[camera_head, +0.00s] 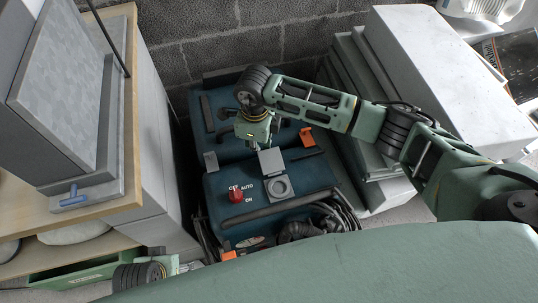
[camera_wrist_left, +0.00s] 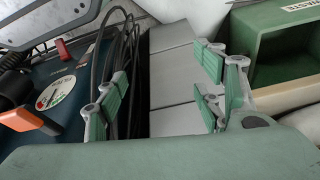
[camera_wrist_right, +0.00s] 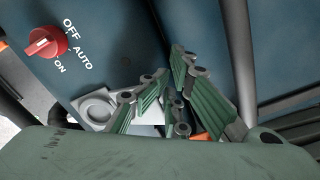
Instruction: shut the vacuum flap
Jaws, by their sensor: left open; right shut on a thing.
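The vacuum (camera_head: 225,185) is a dark blue box on the floor with a red knob (camera_head: 236,197) marked OFF, AUTO and ON. On its top is a grey round socket (camera_head: 279,187), uncovered. The light grey square flap (camera_head: 271,161) stands raised at the far side of the socket. My right gripper (camera_head: 257,140) is at the flap's far edge, shut on it. In the right wrist view the socket (camera_wrist_right: 95,106) shows beside the fingers (camera_wrist_right: 163,92), which partly hide the flap (camera_wrist_right: 150,117). My left gripper (camera_wrist_left: 160,85) is open and empty, low beside the vacuum.
A wooden shelf unit (camera_head: 125,120) with a grey case stands left of the vacuum. Black hose and cable (camera_head: 335,215) lie at the vacuum's near side. A green bin (camera_wrist_left: 270,60) is near my left gripper.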

